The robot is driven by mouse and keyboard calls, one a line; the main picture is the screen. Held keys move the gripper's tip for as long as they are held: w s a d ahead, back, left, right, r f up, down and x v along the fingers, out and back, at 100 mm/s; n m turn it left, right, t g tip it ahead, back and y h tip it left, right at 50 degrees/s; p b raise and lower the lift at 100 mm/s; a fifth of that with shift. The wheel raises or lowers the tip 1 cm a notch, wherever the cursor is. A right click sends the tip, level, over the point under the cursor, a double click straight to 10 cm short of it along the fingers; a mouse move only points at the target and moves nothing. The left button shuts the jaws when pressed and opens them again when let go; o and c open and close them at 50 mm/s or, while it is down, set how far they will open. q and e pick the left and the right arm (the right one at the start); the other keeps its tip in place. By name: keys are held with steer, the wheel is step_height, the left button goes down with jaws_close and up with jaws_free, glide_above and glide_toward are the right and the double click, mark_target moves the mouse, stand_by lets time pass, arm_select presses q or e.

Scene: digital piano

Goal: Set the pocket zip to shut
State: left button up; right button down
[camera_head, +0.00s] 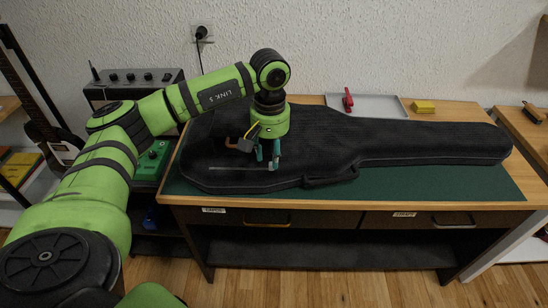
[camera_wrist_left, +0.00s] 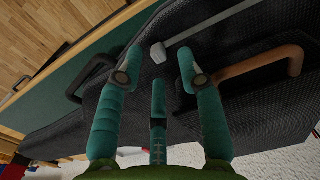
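A black guitar case (camera_head: 420,143) lies flat on the desk. A pale grey zip line (camera_head: 228,167) runs along its wide left end. In the left wrist view the zip line (camera_wrist_left: 215,22) ends at a small grey pull (camera_wrist_left: 158,53). My left gripper (camera_head: 268,162) points down over the case, close to the right end of the line. In the left wrist view its teal fingers (camera_wrist_left: 157,65) are spread, with the pull appearing between the fingertips. I cannot tell whether they touch it. My right gripper is not in view.
A brown handle (camera_head: 240,145) on the case stands beside my left gripper; it shows in the left wrist view (camera_wrist_left: 262,66). A black carry handle (camera_head: 331,176) is on the front edge. A grey tray (camera_head: 380,105) and yellow block (camera_head: 424,107) are behind. The green mat (camera_head: 440,182) is bare in front.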

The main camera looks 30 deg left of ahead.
mark_target(271, 164)
arm_select(q)
steer(key=shift+w+f, duration=0.1)
steer(key=shift+f, duration=1.4)
jaws_close()
steer(key=shift+s+a+b, duration=0.2)
steer(key=shift+s+a, duration=0.35)
steer(key=shift+a, duration=0.3)
steer(key=shift+s+a+b, duration=0.15)
steer(key=shift+s+a, duration=0.35)
steer(key=shift+a, duration=0.3)
jaws_free()
steer(key=shift+d, duration=0.1)
steer(key=shift+r, duration=0.1)
